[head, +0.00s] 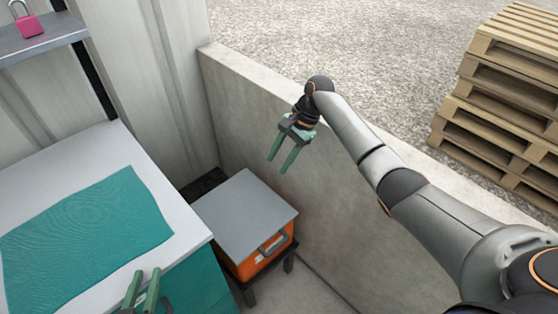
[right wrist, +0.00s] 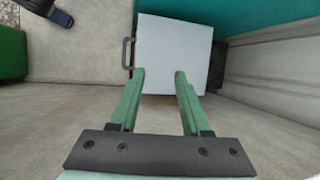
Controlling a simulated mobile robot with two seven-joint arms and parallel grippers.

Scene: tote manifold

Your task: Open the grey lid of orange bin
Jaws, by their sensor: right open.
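The orange bin (head: 266,262) stands on a low dark stand between the counter and the concrete wall. My right gripper (head: 280,165) is open and empty, above and to the right of the lid, near the wall. In the right wrist view the lid (right wrist: 173,55) shows beyond the open fingers (right wrist: 160,73), with the handle (right wrist: 128,54) on its left side. My left gripper (head: 146,280) shows only partly at the bottom edge, over the counter's front, with its fingers apart.
A white counter (head: 90,160) with a teal mat (head: 88,225) stands left of the bin. The concrete wall (head: 250,110) runs close along the bin's right side. A shelf with a pink padlock (head: 29,26) is at upper left. Wooden pallets (head: 505,100) stand beyond the wall.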

